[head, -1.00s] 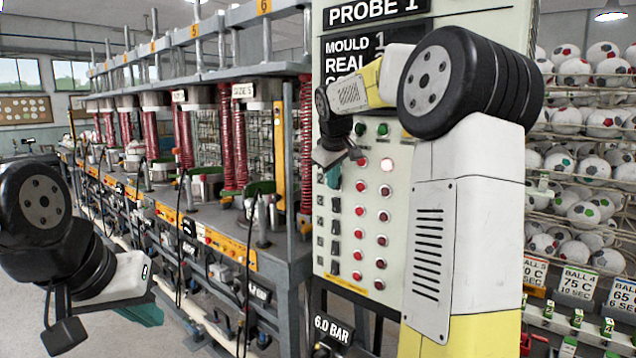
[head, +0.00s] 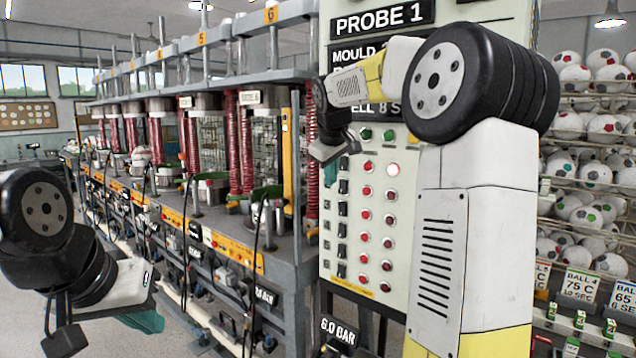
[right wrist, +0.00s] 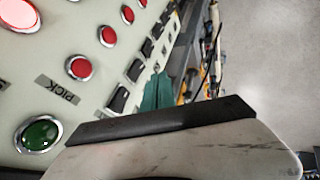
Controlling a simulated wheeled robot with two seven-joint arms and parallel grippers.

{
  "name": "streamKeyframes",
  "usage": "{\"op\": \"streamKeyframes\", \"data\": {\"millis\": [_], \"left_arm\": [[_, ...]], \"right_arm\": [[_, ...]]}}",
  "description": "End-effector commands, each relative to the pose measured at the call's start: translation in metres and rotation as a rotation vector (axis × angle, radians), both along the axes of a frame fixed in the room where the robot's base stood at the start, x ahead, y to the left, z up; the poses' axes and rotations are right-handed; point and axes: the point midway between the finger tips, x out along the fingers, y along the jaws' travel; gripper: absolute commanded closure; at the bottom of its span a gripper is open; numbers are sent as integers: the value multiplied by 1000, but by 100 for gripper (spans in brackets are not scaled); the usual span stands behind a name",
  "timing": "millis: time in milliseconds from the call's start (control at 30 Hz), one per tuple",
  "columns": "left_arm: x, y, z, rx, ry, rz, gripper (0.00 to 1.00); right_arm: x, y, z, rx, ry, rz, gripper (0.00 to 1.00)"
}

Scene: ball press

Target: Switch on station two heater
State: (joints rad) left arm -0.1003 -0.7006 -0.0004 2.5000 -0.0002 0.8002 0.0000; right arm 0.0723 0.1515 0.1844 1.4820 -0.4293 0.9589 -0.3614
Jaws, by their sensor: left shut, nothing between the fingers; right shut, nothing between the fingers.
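The control panel (head: 410,235) has a column of black rocker switches beside two columns of red lamps. The second switch from the top (head: 343,187) shows just right of my right gripper; its number label is hard to read. The top right lamp (head: 393,169) is lit. My right gripper (head: 330,174) is shut and empty, with teal fingertips at the panel's left side near the upper switches. In the right wrist view its fingertips (right wrist: 158,92) are beside the black switches (right wrist: 118,98); contact cannot be told. My left gripper (head: 148,321) is shut and empty, far left of the panel.
A green button (right wrist: 38,134) sits beside the PICK label. The press line (head: 280,225) with red springs and hanging cables stands left of the panel. Racks of balls (head: 590,125) stand right. Open floor shows at the far left.

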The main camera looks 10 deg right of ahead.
Motion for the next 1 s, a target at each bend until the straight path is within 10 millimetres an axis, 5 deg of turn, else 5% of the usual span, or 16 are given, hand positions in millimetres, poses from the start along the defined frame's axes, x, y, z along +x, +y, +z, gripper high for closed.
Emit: {"op": "streamKeyframes", "data": {"millis": [433,1000], "left_arm": [[0,0,0,0,0,0,100],[0,0,0,0,1,0,100]], "right_arm": [[-40,9,58,0,1,0,100],[-47,10,57,0,6,-2,100]]}}
